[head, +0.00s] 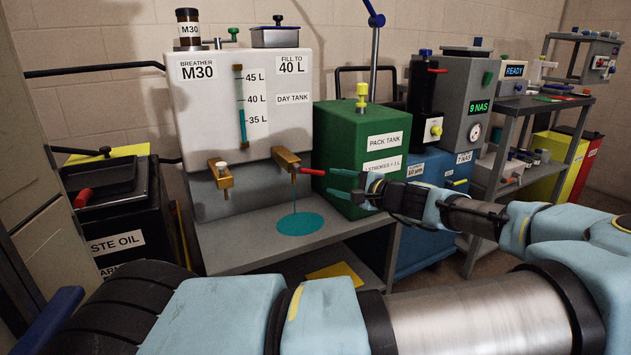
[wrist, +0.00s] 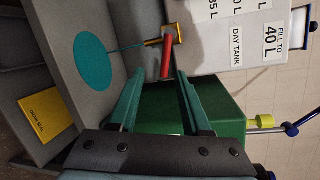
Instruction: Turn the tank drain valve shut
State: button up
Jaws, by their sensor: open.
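The white day tank (head: 300,80) has a brass drain valve (head: 287,160) at its lower front right. Its red lever (head: 311,171) points right, toward my gripper (head: 348,185). A thin teal stream runs from the valve into a round teal puddle (head: 300,224) on the grey shelf. In the wrist view the red lever (wrist: 167,58) reaches between the fingertips of my gripper (wrist: 161,76), which is open. I cannot tell whether either finger touches the lever. The brass valve (wrist: 159,41) and the puddle (wrist: 78,62) also show there.
A second brass tap (head: 221,173) is left of the valve. The green pack tank (head: 345,130) stands close behind my gripper. A yellow card (head: 337,272) lies below the shelf. A black waste oil bin (head: 115,215) stands at left.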

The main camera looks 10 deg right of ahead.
aim_at(318, 173)
jog(key=shift+t, duration=0.3)
jog(key=x, duration=0.6)
jog(key=d+x, duration=0.1)
jog(key=x, duration=0.2)
jog(key=shift+w+a, duration=0.15)
jog(key=shift+w, duration=0.55)
grip_shut()
dwell(0.5)
